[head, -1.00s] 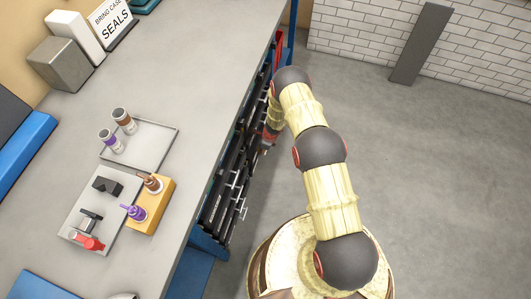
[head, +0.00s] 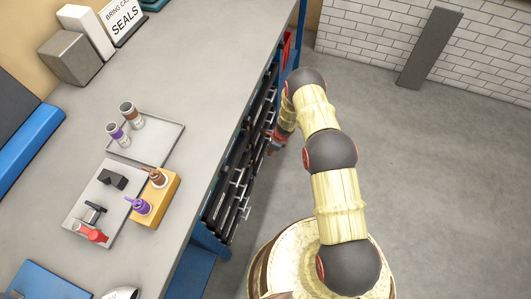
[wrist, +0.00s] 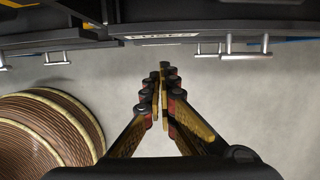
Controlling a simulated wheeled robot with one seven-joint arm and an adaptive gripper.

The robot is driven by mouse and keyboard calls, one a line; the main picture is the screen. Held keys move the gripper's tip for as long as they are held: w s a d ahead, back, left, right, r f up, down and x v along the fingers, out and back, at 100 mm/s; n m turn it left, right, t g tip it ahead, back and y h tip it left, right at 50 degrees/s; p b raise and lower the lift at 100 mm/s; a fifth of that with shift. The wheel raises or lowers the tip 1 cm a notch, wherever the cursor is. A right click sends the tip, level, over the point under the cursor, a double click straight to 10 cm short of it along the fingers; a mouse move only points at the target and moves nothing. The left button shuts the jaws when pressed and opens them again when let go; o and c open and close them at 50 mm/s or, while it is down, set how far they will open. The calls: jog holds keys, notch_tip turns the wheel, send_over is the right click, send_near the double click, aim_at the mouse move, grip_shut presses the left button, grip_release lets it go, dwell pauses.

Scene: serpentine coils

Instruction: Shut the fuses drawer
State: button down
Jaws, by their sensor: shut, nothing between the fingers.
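The bench's dark drawer fronts (head: 232,190) with bright bar handles run down its right side in the head view. My gripper (head: 272,146) is beside this drawer bank, partly hidden by my arm. In the wrist view my gripper (wrist: 162,76) is shut and empty, its fingertips pointing at a drawer front with a pale label (wrist: 165,39). The label is too small to read, so I cannot tell which drawer is the fuses drawer or how far it stands out. A small gap shows between fingertips and front; contact is unclear.
Bar handles (wrist: 246,48) stick out at right and left in the wrist view. The grey benchtop (head: 190,95) holds trays, bottles and a seals sign (head: 122,20). Open floor (head: 420,170) lies right of my arm. A grey panel (head: 430,48) leans at the brick wall.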

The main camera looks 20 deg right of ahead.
jog(key=p+v, duration=0.3)
jog(key=v, duration=0.7)
jog(key=shift+d+p, duration=0.15)
jog(key=shift+p, duration=0.2)
jog(key=shift+s, duration=0.1)
jog(key=s+a+r+n+g+y, duration=0.1)
jog(key=s+a+r+n+g, duration=0.25)
jog(key=s+n, duration=0.55)
jog(key=s+r+n+t+h, duration=0.1)
jog(key=s+r+n, duration=0.4)
jog(key=r, duration=1.5)
jog(key=s+r+n+t+h, duration=0.1)
jog(key=s+r+n+t, duration=0.3)
jog(key=s+r, duration=0.7)
jog(key=s+r+n+t+h, duration=0.1)
jog(key=s+r+n, duration=0.5)
jog(key=r, duration=2.3)
jog(key=shift+s+a+n+t, duration=0.45)
jog(key=shift+s+t, duration=0.3)
jog(key=shift+s, duration=0.35)
